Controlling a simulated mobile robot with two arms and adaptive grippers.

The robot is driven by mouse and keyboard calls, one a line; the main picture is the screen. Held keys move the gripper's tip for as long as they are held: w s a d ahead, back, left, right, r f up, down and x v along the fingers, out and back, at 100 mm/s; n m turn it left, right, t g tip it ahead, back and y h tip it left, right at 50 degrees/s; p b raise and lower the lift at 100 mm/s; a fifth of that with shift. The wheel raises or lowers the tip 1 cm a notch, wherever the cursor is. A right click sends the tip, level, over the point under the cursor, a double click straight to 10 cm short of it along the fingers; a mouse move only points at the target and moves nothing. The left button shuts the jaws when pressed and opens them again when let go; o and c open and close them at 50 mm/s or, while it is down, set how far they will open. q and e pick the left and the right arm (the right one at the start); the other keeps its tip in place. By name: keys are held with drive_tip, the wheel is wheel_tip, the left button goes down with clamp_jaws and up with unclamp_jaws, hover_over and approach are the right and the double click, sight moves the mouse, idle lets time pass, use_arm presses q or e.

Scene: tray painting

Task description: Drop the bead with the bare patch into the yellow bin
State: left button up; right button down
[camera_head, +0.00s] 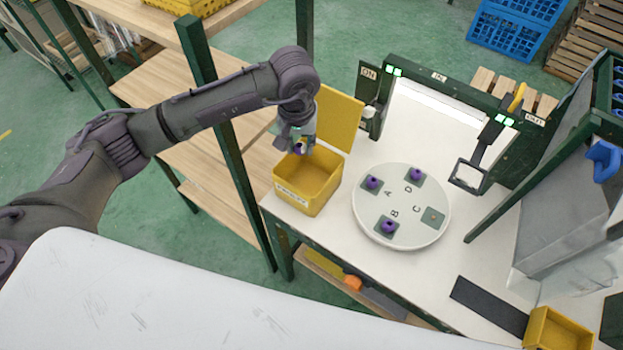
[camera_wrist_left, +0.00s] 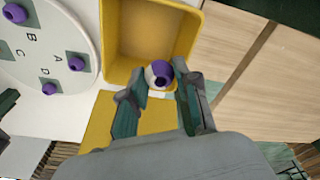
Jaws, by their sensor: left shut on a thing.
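My left gripper (camera_head: 300,148) is shut on a purple bead (camera_head: 300,147) and holds it above the open yellow bin (camera_head: 318,198). In the left wrist view, the bead (camera_wrist_left: 161,72) sits between the two fingertips (camera_wrist_left: 160,80); it has a dark hole and a whitish bare patch on its left side. The bin (camera_wrist_left: 150,35) shows empty below it there. A white round plate (camera_head: 402,240) carries other purple beads on the pads by A (camera_head: 372,182), B (camera_head: 388,227) and D (camera_head: 415,174). The pad by C (camera_head: 433,216) has no bead. My right gripper is out of view.
A yellow panel (camera_head: 339,118) stands up behind the bin. A green frame (camera_head: 440,80) with lit signs and a square lens on an arm (camera_head: 468,175) stand behind the plate. A smaller yellow tray (camera_head: 556,330) and a dark strip (camera_head: 489,306) lie at the front right.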

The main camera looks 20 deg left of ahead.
use_arm(q)
wheel_tip(320, 180, down, 5)
drive_tip(key=shift+b, duration=0.75)
drive_tip(key=o, duration=0.9)
drive_tip(key=r, duration=0.4)
drive_tip(key=s+r, duration=0.1)
drive_tip(key=r, duration=0.7)
drive_tip(key=shift+s+d, duration=0.1)
drive_tip(key=shift+s, duration=0.15)
